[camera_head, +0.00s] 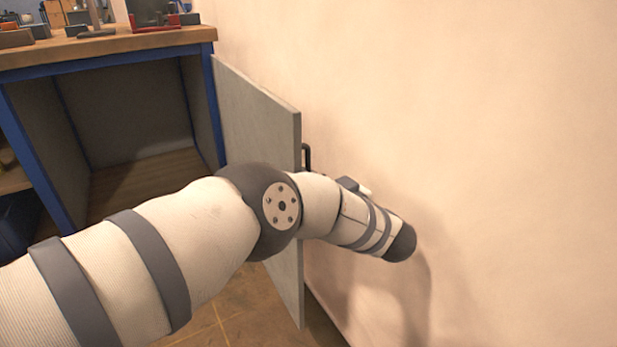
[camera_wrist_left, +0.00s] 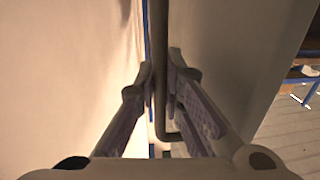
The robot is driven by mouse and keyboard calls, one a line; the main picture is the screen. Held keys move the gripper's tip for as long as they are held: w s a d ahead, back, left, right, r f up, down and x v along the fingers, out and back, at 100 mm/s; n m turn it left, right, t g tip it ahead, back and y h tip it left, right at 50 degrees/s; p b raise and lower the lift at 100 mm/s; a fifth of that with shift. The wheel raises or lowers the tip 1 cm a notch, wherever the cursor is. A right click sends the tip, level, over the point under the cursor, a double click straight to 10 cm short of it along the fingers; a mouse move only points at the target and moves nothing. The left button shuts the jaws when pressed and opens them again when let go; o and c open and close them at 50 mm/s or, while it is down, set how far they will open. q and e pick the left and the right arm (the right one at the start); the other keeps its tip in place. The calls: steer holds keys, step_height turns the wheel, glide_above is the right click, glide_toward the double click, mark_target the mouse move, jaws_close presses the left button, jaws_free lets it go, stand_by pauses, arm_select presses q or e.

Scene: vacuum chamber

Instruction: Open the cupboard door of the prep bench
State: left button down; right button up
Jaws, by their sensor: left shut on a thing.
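The cupboard door (camera_head: 262,110) of the prep bench (camera_head: 110,47) is a grey panel, swung wide open from the blue frame and standing out near the wall. Its dark bar handle (camera_head: 307,155) shows at the door's outer edge, on the wall side, partly hidden by my left arm. In the left wrist view, my left gripper (camera_wrist_left: 161,75) has its two fingers on either side of the handle (camera_wrist_left: 160,25) and is shut on it. The door (camera_wrist_left: 225,55) fills the right of that view. My left gripper is hidden behind the arm in the head view. My right gripper is not in view.
The cupboard interior (camera_head: 140,115) is exposed and looks empty. A plain wall (camera_head: 480,110) stands close beyond the door and my left arm. Tools and a red item (camera_head: 153,22) sit on the wooden bench top. Tiled floor (camera_head: 240,310) shows below.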

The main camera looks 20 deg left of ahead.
arm_select(q)
steer(key=c, duration=2)
jaws_free()
steer(key=shift+o, duration=0.2)
steer(key=v, duration=1.2)
steer(key=shift+f, duration=0.1)
